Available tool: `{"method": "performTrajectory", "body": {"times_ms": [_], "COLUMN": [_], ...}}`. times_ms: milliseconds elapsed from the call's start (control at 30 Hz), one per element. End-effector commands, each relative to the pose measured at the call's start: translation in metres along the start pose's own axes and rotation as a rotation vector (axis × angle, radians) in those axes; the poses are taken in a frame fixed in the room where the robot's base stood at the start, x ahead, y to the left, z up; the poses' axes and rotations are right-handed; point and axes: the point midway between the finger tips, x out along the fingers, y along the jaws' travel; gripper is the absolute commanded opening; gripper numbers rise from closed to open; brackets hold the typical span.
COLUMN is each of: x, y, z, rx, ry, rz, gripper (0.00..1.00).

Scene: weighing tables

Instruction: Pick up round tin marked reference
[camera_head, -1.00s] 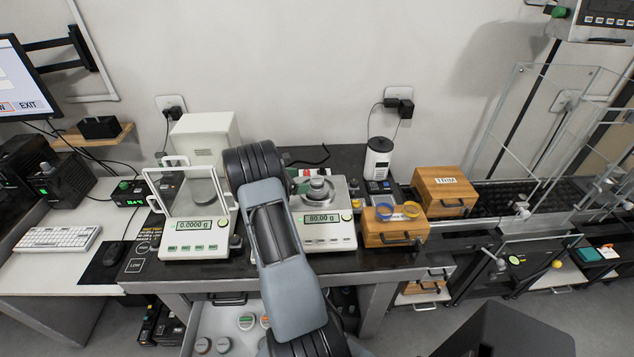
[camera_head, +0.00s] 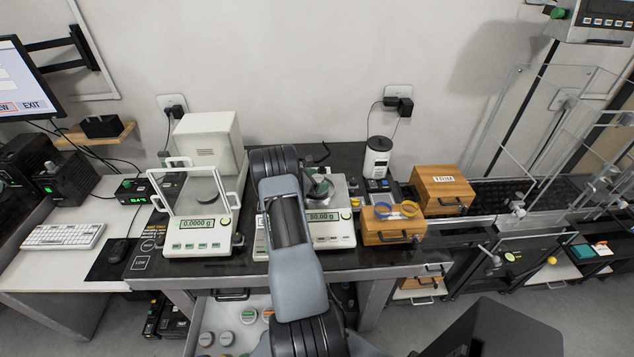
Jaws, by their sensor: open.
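Several round tins lie in the open drawer (camera_head: 198,325) below the table. One has a green-edged lid (camera_head: 248,316), one an orange edge (camera_head: 267,314), and two are greyish (camera_head: 226,338). Their labels are too small to read, so I cannot tell which is marked reference. My arm rises across the middle. What shows of my gripper (camera_head: 319,187) is a small dark and green part over the right balance's pan, apart from the drawer tins. My gripper is open; its fingertips are mostly hidden, and I see nothing held. My arm covers the drawer's right part.
The left balance (camera_head: 197,226) with its glass shield reads 0.0000 g. The right balance (camera_head: 340,229) is partly covered by my arm. Wooden boxes (camera_head: 395,228) stand to its right, one with blue and yellow rings on top. The table's front edge overhangs the drawer.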

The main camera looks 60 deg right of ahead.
Motion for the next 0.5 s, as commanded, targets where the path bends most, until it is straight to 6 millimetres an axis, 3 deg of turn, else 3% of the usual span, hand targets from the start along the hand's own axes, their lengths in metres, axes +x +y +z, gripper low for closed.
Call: {"method": "performTrajectory", "body": {"times_ms": [133,500], "x": [-0.0001,-0.0003], "y": [0.0000,0.0000], "z": [-0.0002,-0.0001], "rx": [0.000,0.000], "ry": [0.000,0.000], "rz": [0.000,0.000], "gripper": [0.82,0.47]}}
